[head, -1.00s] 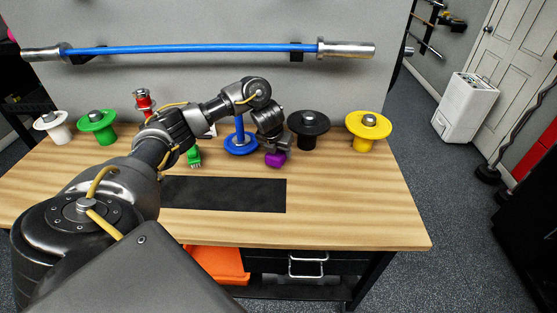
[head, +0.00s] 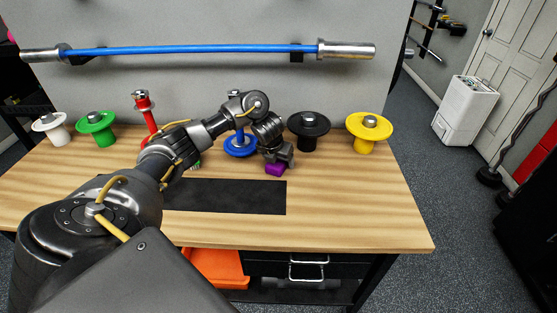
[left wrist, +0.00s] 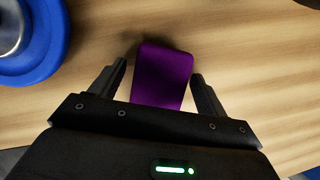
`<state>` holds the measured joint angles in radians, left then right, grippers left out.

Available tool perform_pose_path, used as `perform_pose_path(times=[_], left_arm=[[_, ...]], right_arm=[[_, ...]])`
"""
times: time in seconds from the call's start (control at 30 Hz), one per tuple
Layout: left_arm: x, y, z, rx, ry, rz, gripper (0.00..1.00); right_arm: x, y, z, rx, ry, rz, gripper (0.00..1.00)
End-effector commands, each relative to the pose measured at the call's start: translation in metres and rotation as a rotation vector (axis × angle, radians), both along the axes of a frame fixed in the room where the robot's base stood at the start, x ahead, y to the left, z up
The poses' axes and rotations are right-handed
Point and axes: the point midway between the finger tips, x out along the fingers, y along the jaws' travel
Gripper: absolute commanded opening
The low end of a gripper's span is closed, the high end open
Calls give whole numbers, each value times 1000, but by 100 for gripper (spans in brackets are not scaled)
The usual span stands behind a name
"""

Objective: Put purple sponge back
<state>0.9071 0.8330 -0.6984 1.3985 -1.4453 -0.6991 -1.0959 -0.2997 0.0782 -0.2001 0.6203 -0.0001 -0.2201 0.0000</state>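The purple sponge (head: 276,169) is on the wooden workbench (head: 330,225), just behind the right end of the black mat (head: 240,197). My left gripper (head: 277,158) is right over it and hides part of it. In the left wrist view the sponge (left wrist: 160,75) lies between the two fingers of my left gripper (left wrist: 159,72). The fingers stand apart, with a gap on each side of the sponge. My right gripper is not in view.
A blue stand (head: 240,146) is close left of my gripper, and a black stand (head: 308,128) is close behind right. A yellow stand (head: 369,130) is farther right. Red, green (head: 97,127) and white stands are at left. The bench front right is clear.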

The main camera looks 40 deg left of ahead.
Motion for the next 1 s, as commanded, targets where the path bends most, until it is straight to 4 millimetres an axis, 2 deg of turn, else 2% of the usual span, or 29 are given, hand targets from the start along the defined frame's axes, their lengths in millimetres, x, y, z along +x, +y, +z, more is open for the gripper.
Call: perform_pose_path(times=[0.17, 0.27, 0.5, 0.7, 0.83, 1.0], left_arm=[[0, 0, 2, 0, -1, 0, 76], [-1, 0, 11, 3, -3, -1, 76], [-18, -3, 57, 5, -4, -3, 76], [-32, -8, 92, 3, -4, -1, 76], [-39, -10, 107, 1, -4, -1, 76], [-44, -11, 114, 1, -1, 0, 76]], right_arm=[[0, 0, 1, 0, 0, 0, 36], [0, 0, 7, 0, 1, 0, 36], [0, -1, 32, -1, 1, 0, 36], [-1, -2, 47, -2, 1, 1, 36], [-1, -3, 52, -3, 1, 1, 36], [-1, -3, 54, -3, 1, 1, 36]])
